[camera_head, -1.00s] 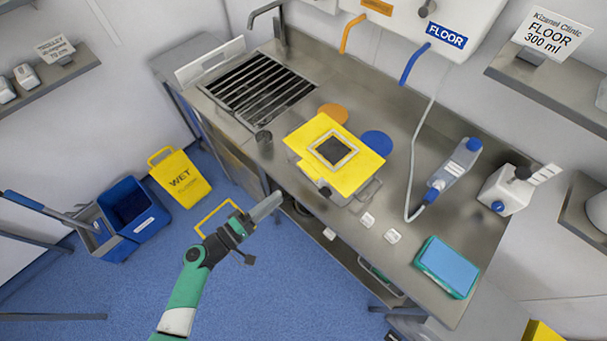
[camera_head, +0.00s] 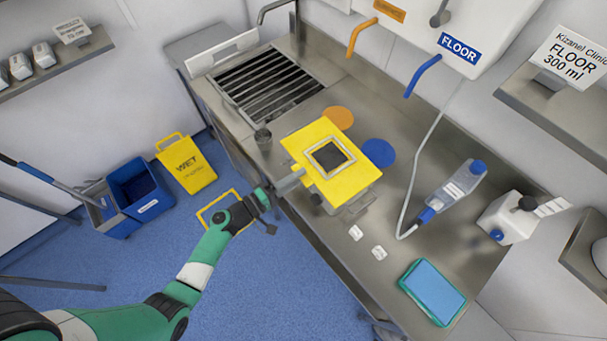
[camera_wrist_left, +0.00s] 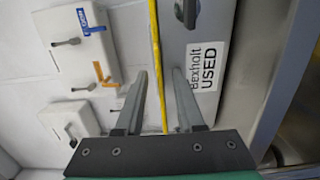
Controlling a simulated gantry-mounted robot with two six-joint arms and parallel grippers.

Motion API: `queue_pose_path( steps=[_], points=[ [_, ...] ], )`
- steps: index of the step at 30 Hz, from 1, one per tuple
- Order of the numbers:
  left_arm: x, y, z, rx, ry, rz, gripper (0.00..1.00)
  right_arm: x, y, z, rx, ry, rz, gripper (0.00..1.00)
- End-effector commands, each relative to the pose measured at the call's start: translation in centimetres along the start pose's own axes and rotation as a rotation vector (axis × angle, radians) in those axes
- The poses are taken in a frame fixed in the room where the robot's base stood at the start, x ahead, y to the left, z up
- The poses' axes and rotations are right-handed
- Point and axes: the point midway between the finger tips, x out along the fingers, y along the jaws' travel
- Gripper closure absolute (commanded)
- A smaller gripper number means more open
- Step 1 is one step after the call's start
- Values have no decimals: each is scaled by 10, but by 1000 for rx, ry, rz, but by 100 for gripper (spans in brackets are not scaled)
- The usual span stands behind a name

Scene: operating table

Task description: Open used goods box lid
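The used goods box has a yellow lid (camera_head: 349,190) lying flat over it on the steel counter, with a pale-framed dark square on top. The lid looks closed. In the left wrist view, the grey box wall (camera_wrist_left: 190,25) carries a "Bexholt USED" label, and the lid's yellow edge (camera_wrist_left: 155,45) runs as a thin strip. My left gripper (camera_head: 299,177) is at the lid's left side. Its two fingers are apart in the wrist view (camera_wrist_left: 161,72), with the yellow edge between them. Contact cannot be told. My right gripper is not in view.
A bottle (camera_head: 461,182) and a teal tray (camera_head: 433,292) are to the right.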

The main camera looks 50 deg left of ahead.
Motion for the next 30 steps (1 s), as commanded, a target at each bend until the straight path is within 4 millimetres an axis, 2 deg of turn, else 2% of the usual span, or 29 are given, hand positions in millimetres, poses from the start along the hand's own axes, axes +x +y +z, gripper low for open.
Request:
queue_pose_path(
  steps=[4, 10, 30],
  points=[
    [0, 0, 0, 0, 0, 0, 64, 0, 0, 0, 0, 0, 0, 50],
    [0, 0, 0, 0, 0, 0, 100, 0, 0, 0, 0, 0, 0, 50],
    [0, 0, 0, 0, -1, 0, 100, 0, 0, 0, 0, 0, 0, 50]
  ],
)
